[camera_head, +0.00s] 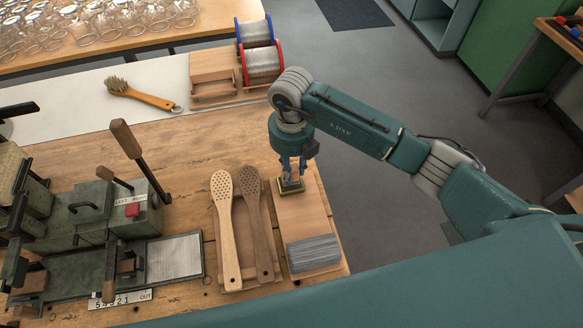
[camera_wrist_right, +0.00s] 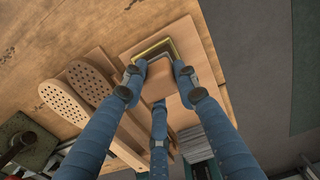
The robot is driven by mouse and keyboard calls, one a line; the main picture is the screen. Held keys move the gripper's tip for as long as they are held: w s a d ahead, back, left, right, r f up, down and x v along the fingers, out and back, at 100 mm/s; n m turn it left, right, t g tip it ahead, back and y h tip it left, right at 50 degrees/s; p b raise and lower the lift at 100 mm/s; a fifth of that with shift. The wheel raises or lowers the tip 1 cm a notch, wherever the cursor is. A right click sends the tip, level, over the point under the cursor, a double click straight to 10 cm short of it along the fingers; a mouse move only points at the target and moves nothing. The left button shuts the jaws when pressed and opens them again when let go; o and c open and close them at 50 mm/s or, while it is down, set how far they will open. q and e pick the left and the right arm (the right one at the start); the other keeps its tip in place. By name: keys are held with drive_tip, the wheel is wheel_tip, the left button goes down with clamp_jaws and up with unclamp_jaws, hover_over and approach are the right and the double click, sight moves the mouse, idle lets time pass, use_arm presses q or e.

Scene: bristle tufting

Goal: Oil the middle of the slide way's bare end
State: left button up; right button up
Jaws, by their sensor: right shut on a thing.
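The green tufting machine (camera_head: 95,215) stands at the left of the bench. Its slide way ends at the right in a bare, bright metal strip (camera_head: 174,256). My right gripper (camera_head: 290,172) points down over a wooden board (camera_head: 303,215), right of the slide way. It is shut on a small dark square thing with a brass-coloured edge (camera_head: 291,186), at or just above the board. In the right wrist view the fingers (camera_wrist_right: 160,80) close around this thing, and its brass edge (camera_wrist_right: 152,50) shows beyond them. I cannot tell if it touches the board. My left gripper is out of view.
Two wooden brush backs (camera_head: 226,225) lie between the slide way and my right gripper. A grey bristle stack (camera_head: 313,253) lies on the board's near end. Upright levers (camera_head: 127,140) rise from the machine. A brush (camera_head: 142,97) and wire spools (camera_head: 262,63) are farther back.

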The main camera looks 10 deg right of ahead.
drive_tip(key=shift+f+b, duration=0.55)
drive_tip(key=shift+f, duration=0.05)
idle(1.7)
drive_tip(key=shift+r, duration=0.15)
drive_tip(key=shift+r+p, duration=2.2)
drive_tip(key=shift+r, duration=1.2)
